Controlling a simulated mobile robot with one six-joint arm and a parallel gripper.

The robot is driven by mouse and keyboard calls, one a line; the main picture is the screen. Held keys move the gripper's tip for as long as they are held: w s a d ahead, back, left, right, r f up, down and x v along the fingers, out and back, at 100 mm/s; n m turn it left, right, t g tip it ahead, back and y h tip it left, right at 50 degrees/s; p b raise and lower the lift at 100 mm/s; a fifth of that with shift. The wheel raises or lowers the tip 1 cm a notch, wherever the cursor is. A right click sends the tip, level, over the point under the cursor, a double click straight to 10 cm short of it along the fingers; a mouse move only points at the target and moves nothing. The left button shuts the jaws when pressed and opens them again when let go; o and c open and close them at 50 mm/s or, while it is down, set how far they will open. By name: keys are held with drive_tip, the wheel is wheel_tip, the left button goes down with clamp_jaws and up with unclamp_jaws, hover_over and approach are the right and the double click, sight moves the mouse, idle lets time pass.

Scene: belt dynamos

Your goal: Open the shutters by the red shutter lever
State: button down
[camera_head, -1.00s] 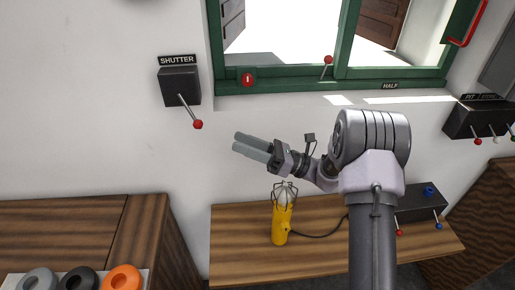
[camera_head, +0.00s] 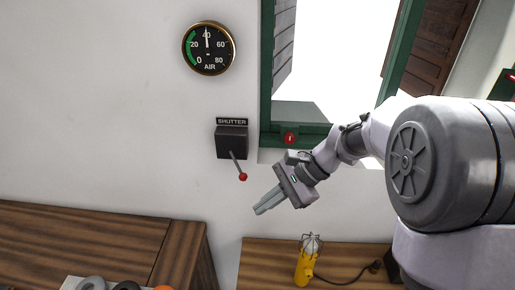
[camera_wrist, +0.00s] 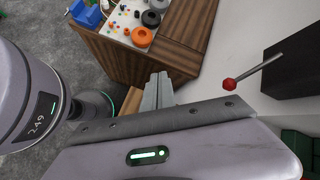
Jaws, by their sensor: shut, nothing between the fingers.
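The shutter lever (camera_head: 238,166) is a thin metal rod with a red ball knob, slanting down and to the right from a dark box (camera_head: 231,141) labelled SHUTTER on the white wall. My gripper (camera_head: 261,208) is shut and empty. It is below and slightly right of the red knob in the head view, apart from it. In the wrist view, the red knob (camera_wrist: 230,84) is to the right of my fingers (camera_wrist: 158,90), with the dark box at the right edge. Brown shutters (camera_head: 434,45) stand outside the green-framed window, with bright light between them.
A round air gauge (camera_head: 209,48) is above the lever box. A yellow caged lamp (camera_head: 305,262) stands on the wooden bench below my gripper. A wooden cabinet (camera_wrist: 185,35) with a tray of rings is at the left. The wall around the lever is clear.

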drive_tip(key=w+d+r+n+t+h+p, duration=0.1)
drive_tip(key=w+r+t+h+p, duration=0.1)
drive_tip(key=r, duration=0.4)
drive_tip(key=w+d+r+n+t+h+p, duration=0.1)
drive_tip(key=w+d+r+n+t+h, duration=0.15)
drive_tip(key=r, duration=0.25)
drive_tip(key=b, duration=0.1)
approach(246, 178)
wheel_tip(246, 178, down, 4)
drive_tip(key=shift+w+a+f+m+t+y, duration=0.25)
drive_tip(key=shift+w+a+f+m, duration=0.1)
drive_tip(key=shift+w+a+f, duration=0.65)
